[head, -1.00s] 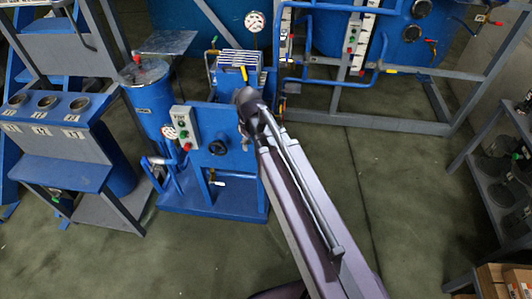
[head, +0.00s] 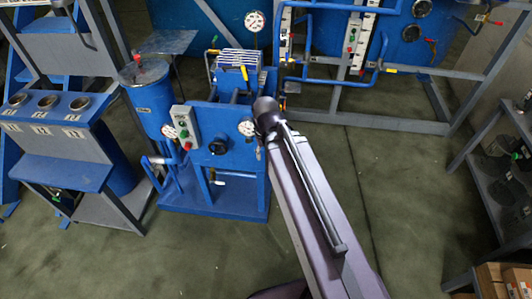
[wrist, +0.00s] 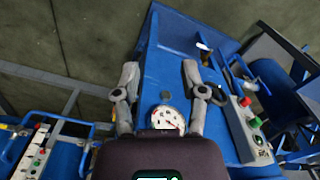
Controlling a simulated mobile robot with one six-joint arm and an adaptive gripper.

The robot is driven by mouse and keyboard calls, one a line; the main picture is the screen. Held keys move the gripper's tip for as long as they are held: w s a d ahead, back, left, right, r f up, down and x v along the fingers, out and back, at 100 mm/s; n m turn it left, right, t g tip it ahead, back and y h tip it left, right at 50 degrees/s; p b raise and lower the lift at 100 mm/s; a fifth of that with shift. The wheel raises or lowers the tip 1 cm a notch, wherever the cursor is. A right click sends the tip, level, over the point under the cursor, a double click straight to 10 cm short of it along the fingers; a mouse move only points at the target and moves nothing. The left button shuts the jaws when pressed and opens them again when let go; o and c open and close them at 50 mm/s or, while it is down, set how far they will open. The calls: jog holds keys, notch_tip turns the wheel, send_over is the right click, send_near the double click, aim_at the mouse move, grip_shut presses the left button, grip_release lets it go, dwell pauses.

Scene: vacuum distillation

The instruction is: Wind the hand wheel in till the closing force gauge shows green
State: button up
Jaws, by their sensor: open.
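The dark hand wheel (head: 219,146) is on the front plate of the blue press in the head view. A small round white gauge (head: 247,128) sits just right of it; its needle and colour zone are too small to read. In the wrist view the gauge (wrist: 167,118) shows between the fingers of my gripper (wrist: 160,70), which are spread wide with nothing held. The dark hand wheel (wrist: 216,97) is partly hidden beside the right finger there. I cannot tell whether that finger touches it. In the head view my arm hides the gripper.
A grey button box (head: 185,127) is left of the wheel, with a blue tank (head: 152,105) beyond it. Another gauge (head: 254,21) stands above the press. A blue rack with cups (head: 47,103) is at left. Floor (head: 400,160) is clear at right.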

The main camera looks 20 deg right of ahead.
dwell(0.4)
jog(key=n+b, duration=0.1)
jog(key=n, duration=1.2)
send_over(219, 155)
jog(key=shift+w+f, duration=0.35)
jog(key=shift+f, duration=0.2)
jog(key=shift+f, duration=0.25)
notch_tip(219, 155, down, 13)
jog(key=b, duration=1.3)
jog(key=shift+f+b, duration=0.15)
jog(key=shift+b, duration=0.25)
grip_shut()
